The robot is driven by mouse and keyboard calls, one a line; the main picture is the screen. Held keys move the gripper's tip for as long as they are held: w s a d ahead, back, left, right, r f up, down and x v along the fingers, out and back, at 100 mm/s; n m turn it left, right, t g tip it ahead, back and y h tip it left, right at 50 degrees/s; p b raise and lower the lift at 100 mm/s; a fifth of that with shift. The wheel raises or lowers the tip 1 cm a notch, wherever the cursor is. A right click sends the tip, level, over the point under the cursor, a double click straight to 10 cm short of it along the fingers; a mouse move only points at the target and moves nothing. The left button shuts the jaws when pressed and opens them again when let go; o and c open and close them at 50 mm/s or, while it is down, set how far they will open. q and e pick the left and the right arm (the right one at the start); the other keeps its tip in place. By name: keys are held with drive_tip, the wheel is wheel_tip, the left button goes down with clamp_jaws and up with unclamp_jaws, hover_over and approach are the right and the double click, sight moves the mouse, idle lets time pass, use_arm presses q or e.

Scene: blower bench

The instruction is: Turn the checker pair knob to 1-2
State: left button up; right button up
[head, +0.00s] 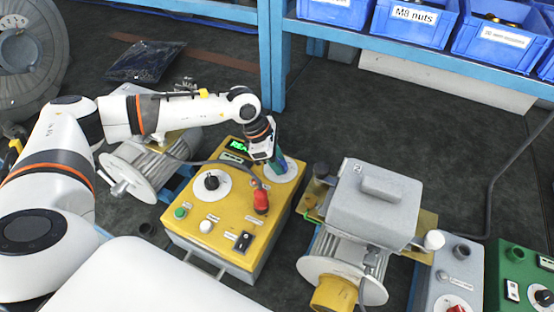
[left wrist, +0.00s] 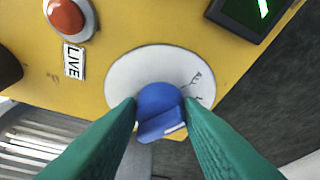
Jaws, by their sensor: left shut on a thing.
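The yellow checker box (head: 222,245) stands on the floor mat in the middle of the head view. A blue knob (left wrist: 160,108) sits on a white dial (left wrist: 125,75) on its top, and that dial also shows in the head view near the box's far right corner. My left gripper (head: 278,165) reaches down over this dial. Its two green fingers, seen in the left wrist view (left wrist: 160,120), are shut on the blue knob from both sides. Dial marks show to the knob's right, but they are too small to read surely. My right gripper is not in view.
The box also bears a black knob (head: 211,181), a red plug-like part (head: 260,200) with a cable, a green-lit display (head: 238,145) and a black switch (head: 243,241). A grey motor unit (head: 373,205) stands close on the right. Blue bins (head: 415,25) line the back shelf.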

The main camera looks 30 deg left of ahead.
use_arm(q)
drive_tip(key=m+b, duration=0.2)
drive_tip(key=b, duration=0.1)
drive_tip(key=m+g+b, duration=0.1)
drive_tip(key=shift+w+f+m+h, duration=0.15)
drive_tip(key=shift+w+m+h, duration=0.15)
drive_tip(key=shift+m, duration=0.1)
drive_tip(key=shift+m+g+b, duration=0.6)
drive_tip(key=shift+m+b, duration=0.4)
drive_tip(key=shift+b, duration=0.2)
drive_tip(key=shift+w+r+m+g+b, duration=0.1)
drive_tip(key=shift+r+m+g+b, duration=0.15)
drive_tip(key=shift+m+b, duration=0.6)
drive_tip(key=o, duration=1)
